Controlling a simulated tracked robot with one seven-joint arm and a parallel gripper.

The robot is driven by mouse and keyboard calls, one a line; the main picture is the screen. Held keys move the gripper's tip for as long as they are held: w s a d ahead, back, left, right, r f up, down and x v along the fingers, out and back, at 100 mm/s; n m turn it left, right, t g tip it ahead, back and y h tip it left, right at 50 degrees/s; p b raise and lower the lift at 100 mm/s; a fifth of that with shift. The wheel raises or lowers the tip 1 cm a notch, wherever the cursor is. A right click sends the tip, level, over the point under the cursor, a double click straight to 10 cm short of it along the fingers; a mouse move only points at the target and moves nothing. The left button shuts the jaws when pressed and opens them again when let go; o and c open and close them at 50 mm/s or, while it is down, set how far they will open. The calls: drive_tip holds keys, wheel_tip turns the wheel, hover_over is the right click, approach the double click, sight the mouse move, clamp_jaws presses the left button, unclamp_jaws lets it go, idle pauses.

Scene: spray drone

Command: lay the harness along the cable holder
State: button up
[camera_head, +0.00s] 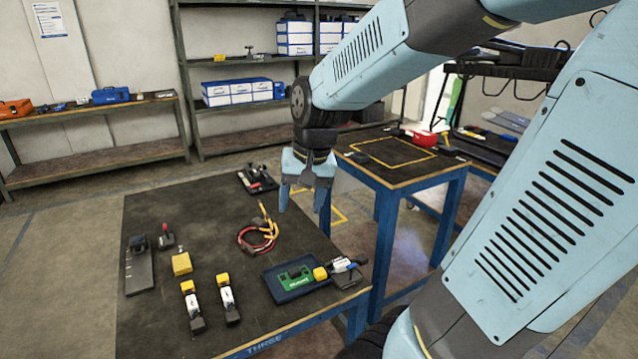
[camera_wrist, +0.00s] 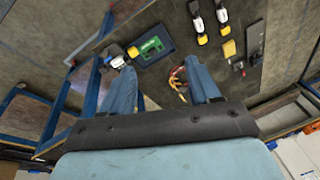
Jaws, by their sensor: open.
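The harness (camera_head: 259,235) is a loose coil of red, yellow and dark cable. It lies on the dark top of the blue-framed table (camera_head: 200,240). In the wrist view the harness (camera_wrist: 178,82) shows between the fingers, close to the right one, which partly covers it. My gripper (camera_head: 301,203) is open and empty. It hangs above the table's right side, beyond and to the right of the harness, apart from it. I cannot tell for sure which piece is the cable holder; a dark rack with small parts (camera_head: 257,181) lies at the table's far edge.
A dark tray (camera_head: 285,291) with a green board lies at the table's right front. Two white-and-yellow tools (camera_head: 226,300), a yellow block (camera_head: 181,264) and a black plate (camera_head: 139,272) lie at left. A second table (camera_head: 400,178) stands at right.

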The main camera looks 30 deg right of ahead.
drive_tip(key=s+r+n+t+h, duration=0.1)
drive_tip(key=s+r+n+t, duration=0.2)
drive_tip(key=s+r, duration=0.5)
drive_tip(key=shift+s+a+n, duration=0.35)
drive_tip(key=shift+s+n, duration=0.05)
drive_tip(key=shift+s, duration=0.1)
